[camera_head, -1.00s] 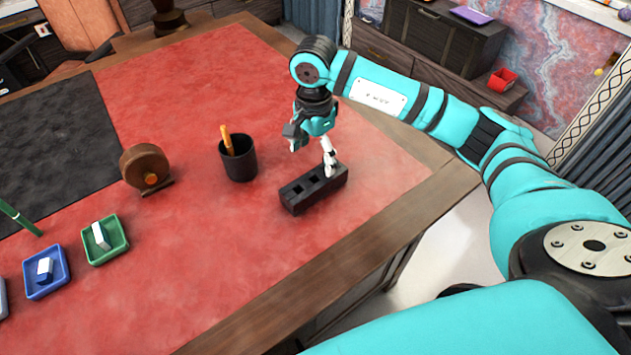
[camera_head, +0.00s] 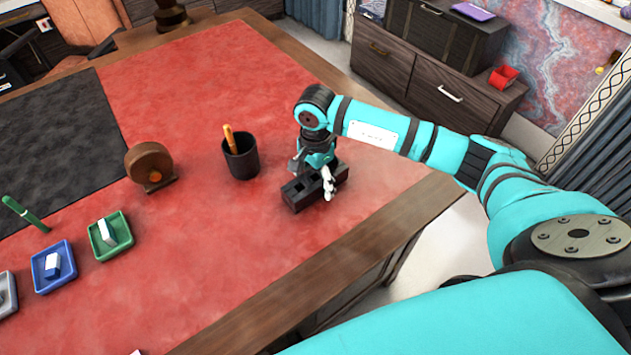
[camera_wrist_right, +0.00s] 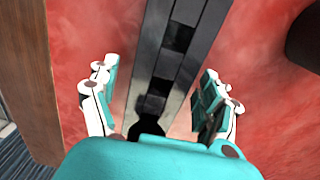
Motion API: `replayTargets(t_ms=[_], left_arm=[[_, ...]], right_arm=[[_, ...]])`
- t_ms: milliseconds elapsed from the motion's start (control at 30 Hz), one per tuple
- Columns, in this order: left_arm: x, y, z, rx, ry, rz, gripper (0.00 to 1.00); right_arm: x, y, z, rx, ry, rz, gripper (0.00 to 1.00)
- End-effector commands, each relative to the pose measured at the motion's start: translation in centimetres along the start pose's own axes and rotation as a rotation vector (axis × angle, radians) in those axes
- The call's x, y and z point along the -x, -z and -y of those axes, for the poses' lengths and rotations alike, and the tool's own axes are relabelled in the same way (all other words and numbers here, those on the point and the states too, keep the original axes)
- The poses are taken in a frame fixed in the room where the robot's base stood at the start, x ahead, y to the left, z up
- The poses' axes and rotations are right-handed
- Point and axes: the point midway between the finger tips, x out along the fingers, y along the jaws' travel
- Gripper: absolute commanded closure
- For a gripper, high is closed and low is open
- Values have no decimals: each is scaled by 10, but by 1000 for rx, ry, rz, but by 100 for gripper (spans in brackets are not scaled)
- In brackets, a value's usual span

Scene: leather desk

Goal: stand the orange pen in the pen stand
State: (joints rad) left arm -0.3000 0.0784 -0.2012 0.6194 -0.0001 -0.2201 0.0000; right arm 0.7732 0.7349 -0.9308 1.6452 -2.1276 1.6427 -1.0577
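The orange pen (camera_head: 229,138) stands tilted in a black round cup (camera_head: 241,160), with only its upper part showing above the rim. A long black block with square holes (camera_head: 296,196), which looks like the pen stand, lies to the right of the cup. My right gripper (camera_head: 314,178) is low over this block. In the right wrist view, its fingers (camera_wrist_right: 157,100) are spread on either side of the block (camera_wrist_right: 178,45), with gaps between. It holds nothing that I can see. My left gripper is not in view.
A dark rounded shape, probably the cup (camera_wrist_right: 305,40), shows at the right wrist view's upper right. A brown wheel-shaped item (camera_head: 149,165), green tray (camera_head: 97,241), blue tray (camera_head: 41,281) and green pen (camera_head: 25,213) are left. Red desktop (camera_head: 215,240) in front is clear.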

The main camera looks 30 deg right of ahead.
Motion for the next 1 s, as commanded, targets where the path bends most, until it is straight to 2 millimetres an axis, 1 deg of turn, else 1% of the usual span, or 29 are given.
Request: replayTargets(t_ms=[33, 67, 500, 600, 1000], left_arm=[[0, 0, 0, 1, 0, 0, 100], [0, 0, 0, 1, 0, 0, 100], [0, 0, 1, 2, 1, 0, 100], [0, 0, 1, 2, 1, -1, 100], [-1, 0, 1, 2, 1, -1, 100]], right_arm=[[0, 0, 0, 0, 0, 0, 27], [0, 0, 0, 0, 0, 0, 31], [1, 0, 0, 0, 0, 0, 89], [1, 0, 0, 0, 0, 0, 100], [6, 0, 2, 0, 6, 1, 100]])
